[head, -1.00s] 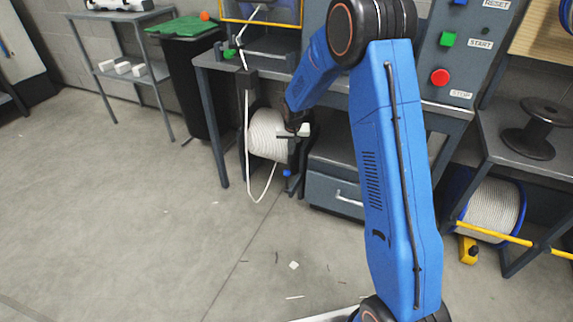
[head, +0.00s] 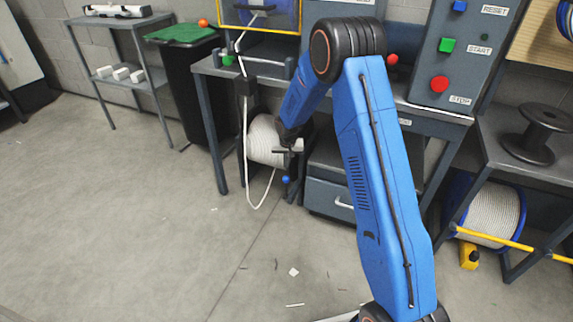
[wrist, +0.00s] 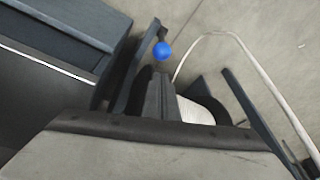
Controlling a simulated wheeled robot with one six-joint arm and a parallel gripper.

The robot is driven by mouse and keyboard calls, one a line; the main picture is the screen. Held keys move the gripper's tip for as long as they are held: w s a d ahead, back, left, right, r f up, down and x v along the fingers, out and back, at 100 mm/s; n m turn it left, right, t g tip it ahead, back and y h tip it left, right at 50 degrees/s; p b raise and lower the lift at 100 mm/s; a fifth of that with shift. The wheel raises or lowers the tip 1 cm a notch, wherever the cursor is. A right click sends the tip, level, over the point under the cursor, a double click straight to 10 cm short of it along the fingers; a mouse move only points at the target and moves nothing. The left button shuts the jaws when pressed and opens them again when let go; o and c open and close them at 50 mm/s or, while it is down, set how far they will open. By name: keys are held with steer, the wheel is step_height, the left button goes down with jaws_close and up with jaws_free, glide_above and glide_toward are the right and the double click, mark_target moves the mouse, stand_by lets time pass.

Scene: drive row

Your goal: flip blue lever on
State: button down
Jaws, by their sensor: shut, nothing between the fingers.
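The blue lever's round blue knob (head: 286,180) shows low in front of the bench's frame, beside the white cable reel. It also shows in the wrist view (wrist: 163,51), just beyond my fingertips. My gripper (wrist: 160,82) is shut and empty, with its fingers pointing toward the knob. In the head view my gripper (head: 288,150) is a little above the knob, small and partly dark against the bench frame. A gap seems to show between fingers and knob, but I cannot tell its depth. Most of the lever's shaft is hidden.
A white cable (head: 247,160) hangs in a loop left of the knob. The cable reel (head: 264,143) is close behind my gripper. A grey drawer unit (head: 328,198) stands to the right. A red knob (head: 392,59) is on the bench behind my arm. Open floor lies in front.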

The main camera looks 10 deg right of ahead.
steer(key=x, duration=0.8)
steer(key=shift+s+a+r, duration=0.1)
steer(key=shift+s, duration=0.05)
